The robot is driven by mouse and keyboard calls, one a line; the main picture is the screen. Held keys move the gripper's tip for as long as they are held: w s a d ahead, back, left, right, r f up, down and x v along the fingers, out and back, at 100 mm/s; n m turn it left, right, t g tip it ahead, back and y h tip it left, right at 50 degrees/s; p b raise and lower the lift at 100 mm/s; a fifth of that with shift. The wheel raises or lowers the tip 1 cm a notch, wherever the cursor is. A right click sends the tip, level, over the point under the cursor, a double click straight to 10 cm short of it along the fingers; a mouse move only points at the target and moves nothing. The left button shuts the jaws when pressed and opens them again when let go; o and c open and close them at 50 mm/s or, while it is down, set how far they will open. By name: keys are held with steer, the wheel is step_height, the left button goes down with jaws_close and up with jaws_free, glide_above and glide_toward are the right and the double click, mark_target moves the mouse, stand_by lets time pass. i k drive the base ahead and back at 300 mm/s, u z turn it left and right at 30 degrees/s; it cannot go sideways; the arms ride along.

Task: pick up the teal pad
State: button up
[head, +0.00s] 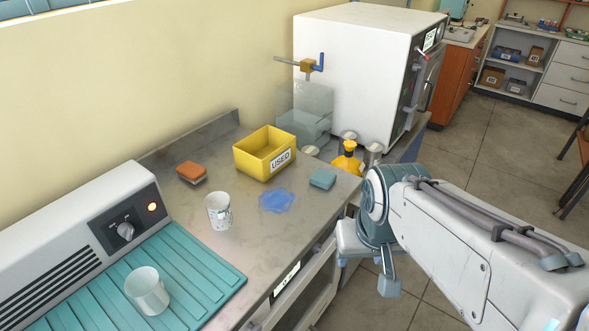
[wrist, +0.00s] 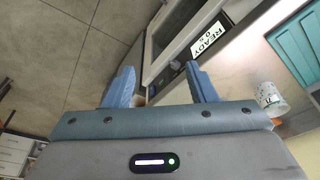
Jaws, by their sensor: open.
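The teal pad (head: 322,179) is a small block lying flat on the grey counter, near its front edge, right of a blue spill (head: 277,201). I do not see the pad in the wrist view. My gripper (head: 366,270) is off the counter's front edge, lower right of the pad in the head view and apart from it. In the wrist view my gripper (wrist: 160,88) has its two blue fingers spread wide with nothing between them. The floor and the counter front show beyond them.
A yellow USED bin (head: 247,163), an orange sponge (head: 192,172) and a white cup (head: 219,212) stand around the spill. A yellow-topped bottle (head: 347,160) and metal containers stand behind the pad. A clear cup (head: 147,291) is on the ribbed teal mat (head: 202,262).

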mark_target(324, 179)
steer(key=z, duration=1.3)
steer(key=i, duration=1.7)
steer(key=u, duration=1.85)
